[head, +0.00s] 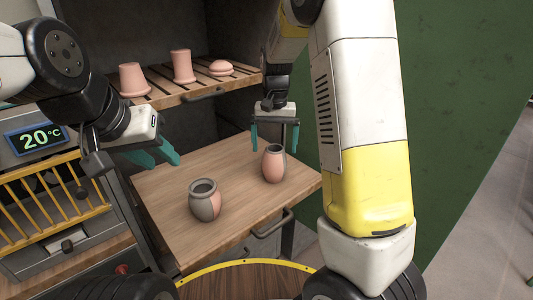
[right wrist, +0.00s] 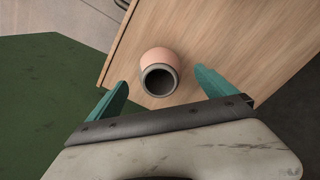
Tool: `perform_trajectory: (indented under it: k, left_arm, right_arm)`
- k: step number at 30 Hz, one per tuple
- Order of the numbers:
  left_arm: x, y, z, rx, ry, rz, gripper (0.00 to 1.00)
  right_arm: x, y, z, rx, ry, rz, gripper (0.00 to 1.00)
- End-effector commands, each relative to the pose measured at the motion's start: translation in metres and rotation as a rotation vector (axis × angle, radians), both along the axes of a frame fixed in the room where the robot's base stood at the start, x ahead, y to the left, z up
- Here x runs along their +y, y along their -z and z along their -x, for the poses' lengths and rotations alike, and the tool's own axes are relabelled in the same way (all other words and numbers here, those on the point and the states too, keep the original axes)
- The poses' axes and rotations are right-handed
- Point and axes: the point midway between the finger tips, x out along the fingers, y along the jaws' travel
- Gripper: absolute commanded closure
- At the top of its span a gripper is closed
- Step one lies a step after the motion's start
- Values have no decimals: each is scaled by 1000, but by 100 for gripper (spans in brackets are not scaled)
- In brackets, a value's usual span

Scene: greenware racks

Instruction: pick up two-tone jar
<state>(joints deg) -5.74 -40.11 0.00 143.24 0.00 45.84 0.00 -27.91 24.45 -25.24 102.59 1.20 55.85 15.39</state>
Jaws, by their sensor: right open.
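Two grey-and-pink jars stand upright on a pulled-out wooden board. The nearer jar (head: 205,205) has a grey rim and body with a pink patch at right. The farther jar (head: 272,168) is mostly pink with a grey rim and a grey strip at right; it also shows in the right wrist view (right wrist: 160,60), seen into its dark mouth. My right gripper (head: 274,148) is open, with teal fingers pointing down just above and on either side of the farther jar, holding nothing. My left gripper (head: 165,160) is open and empty above the board's left part.
A slatted shelf (head: 165,100) behind holds pink pots and a low lidded piece. The board (head: 240,222) has a handle (head: 270,225) on its front edge. A unit with a 20°C display (head: 41,138) and a yellow rack stands left. A green wall is at right.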

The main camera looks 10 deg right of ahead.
Motion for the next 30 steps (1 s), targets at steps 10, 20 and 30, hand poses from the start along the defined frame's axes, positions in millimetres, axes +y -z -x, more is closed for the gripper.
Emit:
perform_trajectory:
  k: [10, 20, 30]
  left_arm:
    - [0, 0, 0, 0, 0, 0, 64]
    - [0, 0, 0, 0, 0, 0, 64]
    - [0, 0, 0, 0, 0, 0, 64]
  right_arm:
    - [-2, 48, -3, 2, 2, 2, 5]
    - [-2, 63, -4, 0, 0, 0, 5]
    - [-2, 63, -4, -1, 0, -1, 58]
